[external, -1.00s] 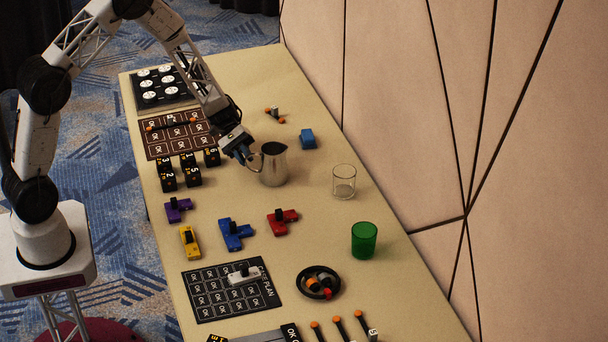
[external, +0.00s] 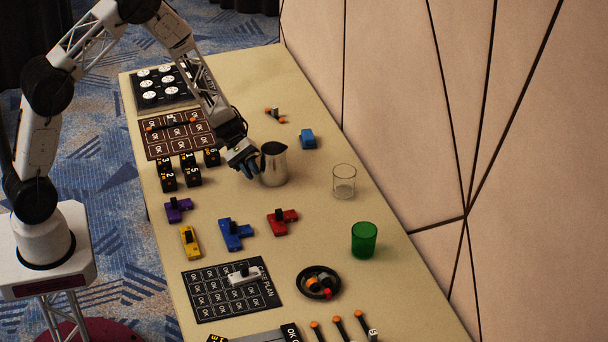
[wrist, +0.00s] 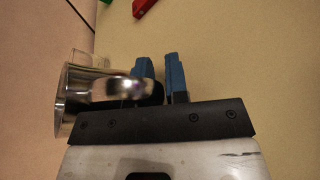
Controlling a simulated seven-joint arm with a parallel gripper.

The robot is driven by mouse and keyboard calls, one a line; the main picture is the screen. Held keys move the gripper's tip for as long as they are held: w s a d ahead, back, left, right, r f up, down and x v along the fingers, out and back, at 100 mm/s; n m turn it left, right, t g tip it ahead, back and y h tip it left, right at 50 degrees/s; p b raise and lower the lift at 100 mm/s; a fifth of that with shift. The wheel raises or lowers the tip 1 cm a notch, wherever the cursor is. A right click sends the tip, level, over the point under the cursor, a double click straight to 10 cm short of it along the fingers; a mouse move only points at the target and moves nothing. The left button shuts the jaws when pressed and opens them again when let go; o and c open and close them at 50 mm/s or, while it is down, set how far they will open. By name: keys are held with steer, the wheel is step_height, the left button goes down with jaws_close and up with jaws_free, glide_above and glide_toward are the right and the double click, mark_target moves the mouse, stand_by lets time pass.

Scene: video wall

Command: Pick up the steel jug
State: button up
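The steel jug (external: 273,165) stands upright on the table, right against my gripper (external: 248,172) in the external view. My gripper is on the jug's left side, where its handle is, and hides the handle. In the wrist view the shiny jug (wrist: 88,88) lies on its side in the picture, left of my blue fingers (wrist: 159,75).
A blue block (external: 308,139) lies behind the jug. A clear glass (external: 344,182) and a green cup (external: 364,239) stand to its right. Red (external: 282,221) and blue (external: 235,234) pieces lie in front. Black number cubes (external: 190,168) stand to the left.

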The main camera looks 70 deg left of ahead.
stand_by(0.5)
jaws_close()
steer(key=shift+r, duration=0.25)
stand_by(0.4)
step_height(320, 180, up, 9)
steer(key=shift+r, duration=0.2)
stand_by(1.0)
steer(key=shift+r, duration=0.2)
stand_by(0.7)
